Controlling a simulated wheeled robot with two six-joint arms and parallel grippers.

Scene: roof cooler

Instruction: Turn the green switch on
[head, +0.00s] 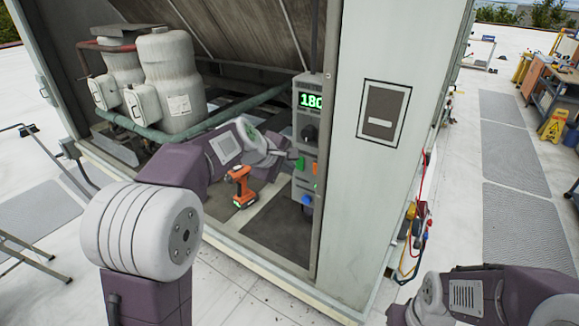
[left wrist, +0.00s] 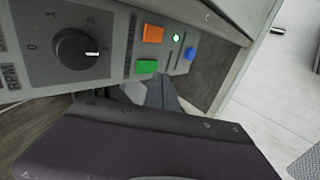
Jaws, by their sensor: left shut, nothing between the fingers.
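The green switch (head: 300,163) is on a grey control panel (head: 303,178) inside the open cabinet. It shows larger in the left wrist view (left wrist: 147,66), beside an orange switch (left wrist: 153,33). My left gripper (head: 286,155) reaches the panel from the left, just beside the green switch. Its grey fingers (left wrist: 162,92) are shut and empty, right at the switch's edge. I cannot tell whether they touch it, nor clearly which way the switch is tipped. My right arm shows at the lower right of the head view; its gripper is not visible.
The panel also has a lit green display (head: 311,100), a black knob (left wrist: 75,48), a small lit light (left wrist: 176,37) and a blue button (left wrist: 190,53). An orange drill (head: 240,185) is below my left arm. White tanks (head: 168,82) and a green pipe stand left. The cabinet's post (head: 375,170) flanks the panel.

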